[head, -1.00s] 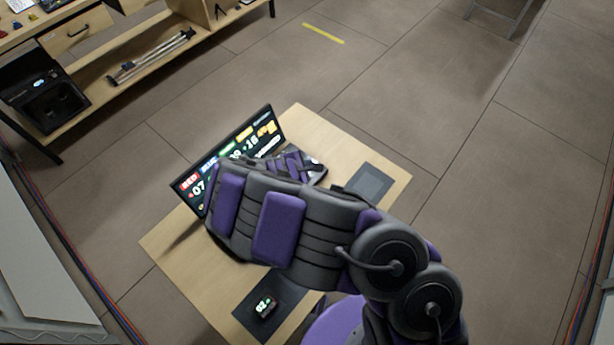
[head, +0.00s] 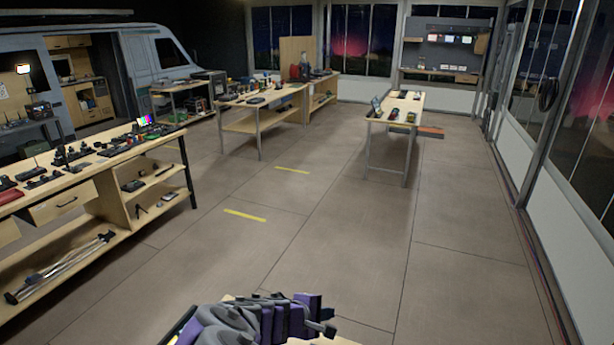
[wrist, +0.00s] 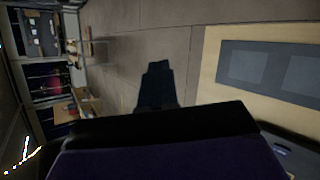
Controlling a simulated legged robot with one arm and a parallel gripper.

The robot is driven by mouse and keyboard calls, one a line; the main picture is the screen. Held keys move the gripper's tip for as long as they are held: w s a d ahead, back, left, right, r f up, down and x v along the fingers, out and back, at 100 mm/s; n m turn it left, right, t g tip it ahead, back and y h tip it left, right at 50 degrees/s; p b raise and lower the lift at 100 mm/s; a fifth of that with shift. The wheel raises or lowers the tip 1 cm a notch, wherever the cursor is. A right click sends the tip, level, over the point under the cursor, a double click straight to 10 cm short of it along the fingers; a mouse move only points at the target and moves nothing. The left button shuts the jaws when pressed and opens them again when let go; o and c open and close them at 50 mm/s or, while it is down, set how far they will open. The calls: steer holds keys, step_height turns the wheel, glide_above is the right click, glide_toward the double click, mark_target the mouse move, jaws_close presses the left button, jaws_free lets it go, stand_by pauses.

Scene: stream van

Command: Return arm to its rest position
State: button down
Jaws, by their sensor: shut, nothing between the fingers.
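My arm shows at the bottom middle of the head view, its purple and grey links folded close together. My gripper (wrist: 157,85) is the dark narrow shape in the middle of the wrist view, fingers together with nothing held. A purple and black part of my arm fills the bottom of that view. In the head view I cannot clearly pick out the fingertips among the folded links.
A pale wood table (wrist: 208,75) with grey pads (wrist: 245,62) lies right of my gripper in the wrist view. In the head view, a workbench (head: 115,172) stands left, another table (head: 392,125) farther off, with open floor (head: 320,215) between.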

steer(key=s+d+r+m+g+b, duration=0.1)
steer(key=s+d+r+m+g, duration=0.3)
steer(key=s+d, duration=0.4)
steer(key=s+d+r+m+g, duration=0.2)
steer(key=s+d+r+m, duration=0.35)
steer(key=s+d, duration=0.25)
steer(key=s+a+m+g+y, duration=0.1)
steer(key=s+a+m+y, duration=0.1)
steer(key=s, duration=0.8)
steer(key=s+a+m+g+y+b, duration=0.1)
steer(key=s+a+y, duration=0.3)
steer(key=s, duration=0.7)
steer(key=shift+s+m+g+y, duration=0.15)
steer(key=shift+m+g+y, duration=0.25)
steer(key=shift+m+y, duration=0.5)
steer(key=shift+a, duration=0.1)
